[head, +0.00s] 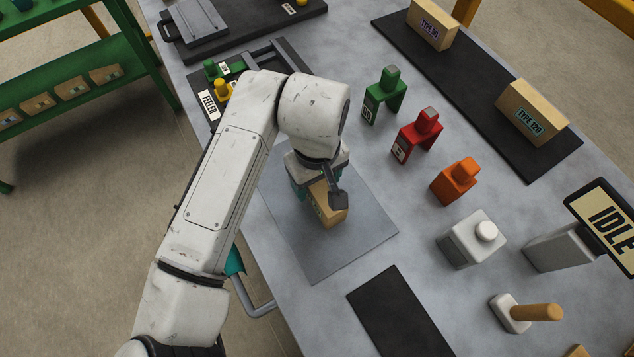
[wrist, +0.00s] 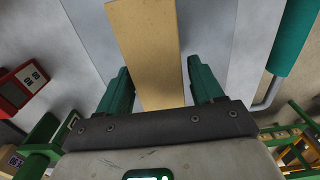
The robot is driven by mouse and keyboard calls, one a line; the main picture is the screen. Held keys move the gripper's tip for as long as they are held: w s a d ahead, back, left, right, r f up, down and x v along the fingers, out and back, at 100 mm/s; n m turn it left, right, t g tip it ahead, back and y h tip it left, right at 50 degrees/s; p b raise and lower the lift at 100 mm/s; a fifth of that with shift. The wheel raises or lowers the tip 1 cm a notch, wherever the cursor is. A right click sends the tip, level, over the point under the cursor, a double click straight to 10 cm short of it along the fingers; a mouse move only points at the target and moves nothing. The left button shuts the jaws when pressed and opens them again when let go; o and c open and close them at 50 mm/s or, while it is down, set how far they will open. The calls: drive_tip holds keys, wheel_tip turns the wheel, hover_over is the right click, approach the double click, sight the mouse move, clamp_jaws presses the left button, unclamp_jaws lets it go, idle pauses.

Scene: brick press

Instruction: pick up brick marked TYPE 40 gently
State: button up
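A tan brick (head: 331,214) lies on the grey square plate on the table, below my wrist in the head view. Its label is mostly hidden, so I cannot read its type there. My gripper (head: 312,190) is right over this brick, pointing down. In the wrist view the brick (wrist: 150,45) runs between the two green fingers of my gripper (wrist: 160,80). The fingers are open, with a narrow gap on each side of the brick. No mark shows on its face in that view.
Two more tan bricks, one marked TYPE 120 (head: 532,112), lie on a black mat (head: 480,93) at the back right. Green (head: 385,95), red (head: 418,135) and orange (head: 455,180) blocks stand right of the plate (head: 330,255). An IDLE sign (head: 608,225) stands at the right.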

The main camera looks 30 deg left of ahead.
drive_tip(key=c, duration=0.7)
drive_tip(key=shift+r, duration=0.1)
